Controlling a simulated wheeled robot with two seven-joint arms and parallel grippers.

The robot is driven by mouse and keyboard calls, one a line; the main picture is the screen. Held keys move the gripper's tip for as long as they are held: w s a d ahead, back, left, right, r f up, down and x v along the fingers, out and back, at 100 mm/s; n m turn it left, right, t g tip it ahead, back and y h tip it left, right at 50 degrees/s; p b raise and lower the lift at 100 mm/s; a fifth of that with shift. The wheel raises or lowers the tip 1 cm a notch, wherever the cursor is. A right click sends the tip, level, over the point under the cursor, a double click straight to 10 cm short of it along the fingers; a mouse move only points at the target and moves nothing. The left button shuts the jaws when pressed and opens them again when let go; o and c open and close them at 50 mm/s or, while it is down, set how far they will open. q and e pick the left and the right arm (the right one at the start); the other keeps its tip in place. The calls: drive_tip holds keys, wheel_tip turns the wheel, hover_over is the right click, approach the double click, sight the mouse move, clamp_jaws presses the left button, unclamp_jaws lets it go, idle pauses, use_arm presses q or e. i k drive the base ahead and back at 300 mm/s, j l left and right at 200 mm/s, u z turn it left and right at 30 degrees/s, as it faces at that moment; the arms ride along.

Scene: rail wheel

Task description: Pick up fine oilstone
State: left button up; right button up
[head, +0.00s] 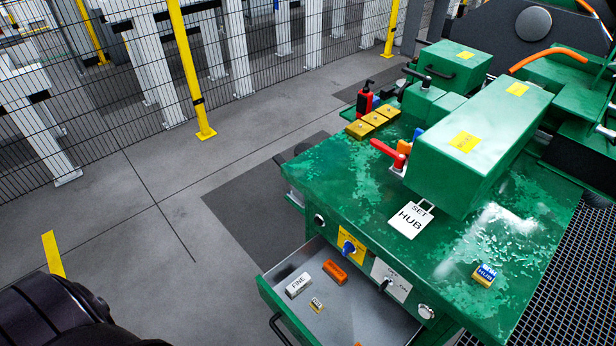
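The fine oilstone is a white block with dark "FINE" lettering (298,285). It lies in the open drawer (283,268) of the green machine, near the drawer's left side. An orange block (335,272) lies to its right, and a small yellow-and-white labelled block (316,304) lies just below it; the three are apart. A dark, rounded part of my own body fills the lower left corner. Neither of my grippers shows in the head view.
The green machine bench (350,180) stands above the drawer, with a blue knob (348,247) on its front. A white "SET HUB" tag (410,220) and a small blue-and-yellow "HUB" block (484,275) lie on top. Grey floor is clear to the left, before a mesh fence.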

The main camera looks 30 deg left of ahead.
sight(302, 283)
drive_tip(key=u, duration=0.9)
drive_tip(key=i+j+z, duration=0.2)
drive_tip(key=j, duration=0.25)
drive_tip(key=j+z, duration=0.2)
drive_tip(key=j, duration=0.2)
